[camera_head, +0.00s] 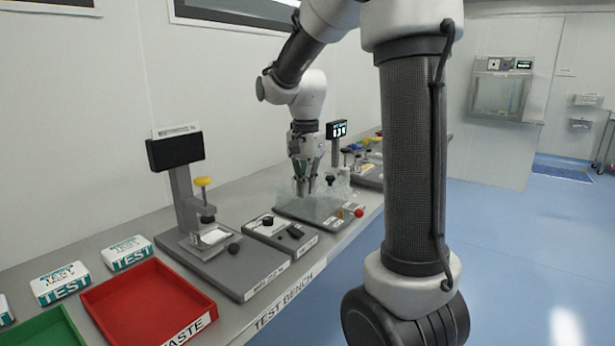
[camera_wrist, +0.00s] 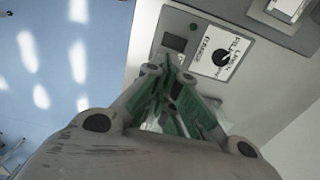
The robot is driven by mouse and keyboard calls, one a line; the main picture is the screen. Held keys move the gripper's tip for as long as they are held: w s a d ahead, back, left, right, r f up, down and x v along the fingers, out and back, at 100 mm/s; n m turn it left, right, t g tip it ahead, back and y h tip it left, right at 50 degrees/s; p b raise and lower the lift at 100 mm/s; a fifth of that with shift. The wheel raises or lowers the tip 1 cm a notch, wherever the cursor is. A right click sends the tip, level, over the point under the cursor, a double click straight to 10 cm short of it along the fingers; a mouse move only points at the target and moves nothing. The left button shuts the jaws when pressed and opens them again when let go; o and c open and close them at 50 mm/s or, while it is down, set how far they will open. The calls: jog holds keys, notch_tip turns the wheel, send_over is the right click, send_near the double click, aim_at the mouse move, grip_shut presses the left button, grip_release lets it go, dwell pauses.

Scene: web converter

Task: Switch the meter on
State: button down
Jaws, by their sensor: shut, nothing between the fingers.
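A low grey box (camera_head: 280,235) sits on the bench, with a black knob on a white dial and a dark rectangular part near its front edge. I take it for the meter. In the wrist view its panel shows the knob (camera_wrist: 222,58) and the dark rectangle (camera_wrist: 175,42); its on or off state cannot be told. My gripper (camera_head: 308,192) is shut and empty, pointing down beyond the box in the head view. In the wrist view my fingertips (camera_wrist: 172,64) appear just below the dark rectangle; contact cannot be told.
A stand with a blank black display (camera_head: 175,151) is left of the box. A station with clear guards (camera_head: 340,183) and a lit display (camera_head: 337,130) is beyond it. A red tray (camera_head: 150,305), a green tray (camera_head: 45,335) and TEST boxes (camera_head: 60,283) occupy the near bench.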

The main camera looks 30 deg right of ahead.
jog(key=shift+s+d+r, duration=0.1)
jog(key=shift+s+r, duration=0.1)
jog(key=shift+r, duration=0.6)
jog(key=shift+s+d+r, duration=0.1)
jog(key=shift+s+r, duration=0.05)
jog(key=shift+r, duration=0.65)
